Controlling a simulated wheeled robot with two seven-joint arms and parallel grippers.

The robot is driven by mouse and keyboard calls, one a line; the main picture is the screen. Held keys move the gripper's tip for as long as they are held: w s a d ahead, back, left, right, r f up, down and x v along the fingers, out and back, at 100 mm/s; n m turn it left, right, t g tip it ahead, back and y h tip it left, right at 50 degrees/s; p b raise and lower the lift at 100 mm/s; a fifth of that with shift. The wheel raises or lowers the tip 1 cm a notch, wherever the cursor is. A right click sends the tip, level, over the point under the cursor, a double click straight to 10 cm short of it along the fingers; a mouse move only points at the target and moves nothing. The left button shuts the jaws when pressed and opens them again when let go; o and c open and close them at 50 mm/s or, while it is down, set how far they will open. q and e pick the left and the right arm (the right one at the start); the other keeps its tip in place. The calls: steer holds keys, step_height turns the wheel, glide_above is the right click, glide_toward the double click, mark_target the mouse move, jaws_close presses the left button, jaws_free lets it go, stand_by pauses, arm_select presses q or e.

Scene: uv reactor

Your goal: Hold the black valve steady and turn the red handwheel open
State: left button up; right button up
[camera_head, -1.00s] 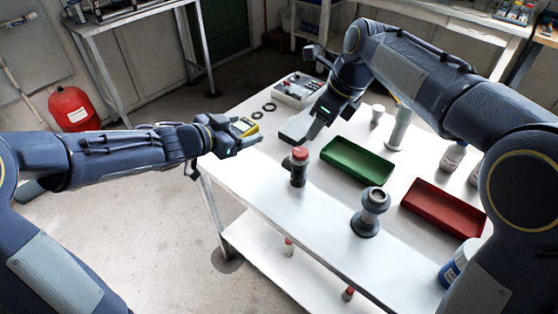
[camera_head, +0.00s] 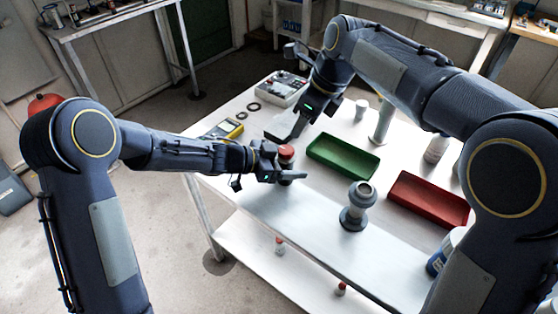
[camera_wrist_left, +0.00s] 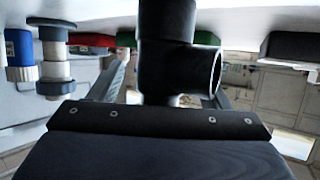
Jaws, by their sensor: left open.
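The black valve stands on the white table and is mostly hidden in the head view by my left gripper (camera_head: 285,172). Its red handwheel (camera_head: 287,151) shows on top, just above the gripper. In the left wrist view, the black valve body (camera_wrist_left: 168,65), with its round side opening facing right, stands between the two spread fingers, with visible gaps beside it. My left gripper is open around the valve. My right gripper (camera_head: 291,130) hangs just behind and beside the handwheel, pointing down. Its finger gap is not clear.
A green tray (camera_head: 318,158) and a red tray (camera_head: 400,200) lie right of the valve. A grey flanged fitting (camera_head: 355,208) stands near the front edge.

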arm_select(q)
steer(key=shift+w+d, duration=0.1)
steer(key=shift+d, duration=0.15)
